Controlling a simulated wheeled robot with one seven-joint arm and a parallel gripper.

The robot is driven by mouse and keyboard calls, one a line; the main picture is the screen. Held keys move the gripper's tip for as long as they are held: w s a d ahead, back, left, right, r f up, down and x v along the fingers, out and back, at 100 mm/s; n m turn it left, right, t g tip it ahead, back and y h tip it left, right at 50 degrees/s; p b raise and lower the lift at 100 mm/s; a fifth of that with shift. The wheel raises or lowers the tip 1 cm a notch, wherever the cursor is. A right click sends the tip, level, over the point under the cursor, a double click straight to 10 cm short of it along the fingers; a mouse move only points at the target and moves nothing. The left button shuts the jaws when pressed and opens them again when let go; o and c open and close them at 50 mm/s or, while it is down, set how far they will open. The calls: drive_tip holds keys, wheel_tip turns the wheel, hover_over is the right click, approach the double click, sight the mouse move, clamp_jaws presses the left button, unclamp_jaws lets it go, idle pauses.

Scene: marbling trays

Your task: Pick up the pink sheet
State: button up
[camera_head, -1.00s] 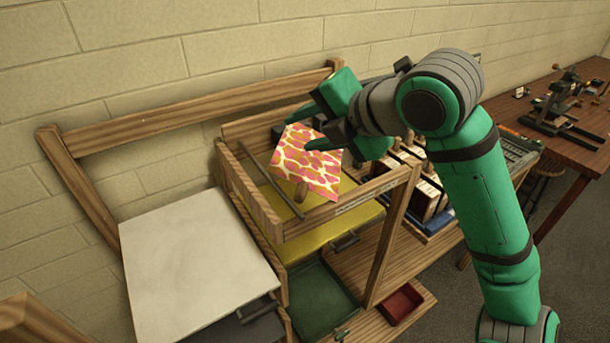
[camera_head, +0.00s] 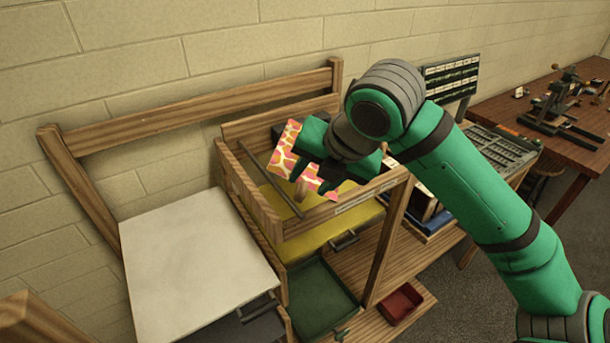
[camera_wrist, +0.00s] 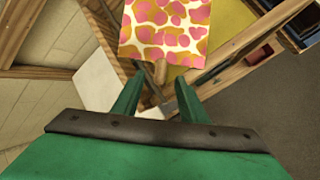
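The pink sheet (camera_head: 283,155), patterned with pink and orange blotches on cream, lies tilted over the yellow-bottomed wooden frame (camera_head: 262,208) in the head view. My gripper (camera_head: 311,176) is in front of it and hides its middle and right part. In the wrist view the sheet (camera_wrist: 165,28) is at the top, beyond my fingertips. The head view does not show whether a finger touches the sheet.
A dark rod (camera_head: 270,178) crosses the frame near the sheet. A pale board (camera_head: 195,265) lies to the left. A green tray (camera_head: 318,300) and a red tray (camera_head: 400,303) are below. A block wall (camera_head: 200,50) stands behind.

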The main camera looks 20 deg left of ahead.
sight(303, 189)
drive_tip(key=shift+x, duration=2.3)
clamp_jaws()
drive_tip(key=shift+r, duration=0.1)
